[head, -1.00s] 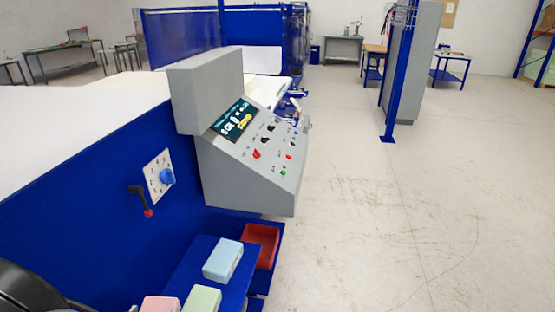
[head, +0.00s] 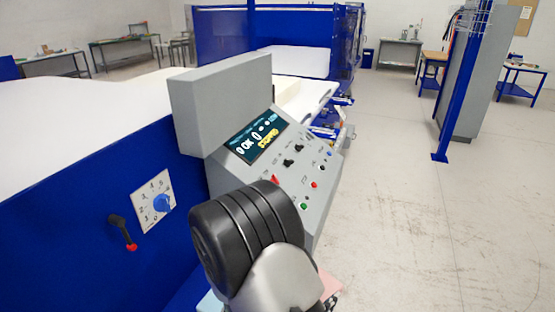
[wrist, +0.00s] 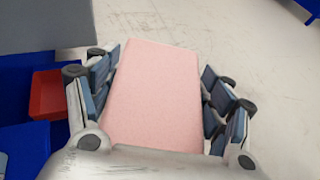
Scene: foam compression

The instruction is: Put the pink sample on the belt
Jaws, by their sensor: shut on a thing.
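The pink sample (wrist: 152,95) is a soft rectangular block that fills the middle of the wrist view. My gripper (wrist: 158,92) is shut on it, with finger pads along both long sides. In the head view a pink edge of the sample (head: 328,284) shows beside my wrist at the bottom; my arm hides most of the gripper there. The long white surface on top of the blue machine, which looks like the belt (head: 90,112), lies left of and behind the control panel. The sample is apart from it, in front of the panel.
The grey control panel (head: 225,105) stands between my arm and the far part of the belt. A red bin (wrist: 47,95) sits below. Open floor lies to the right.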

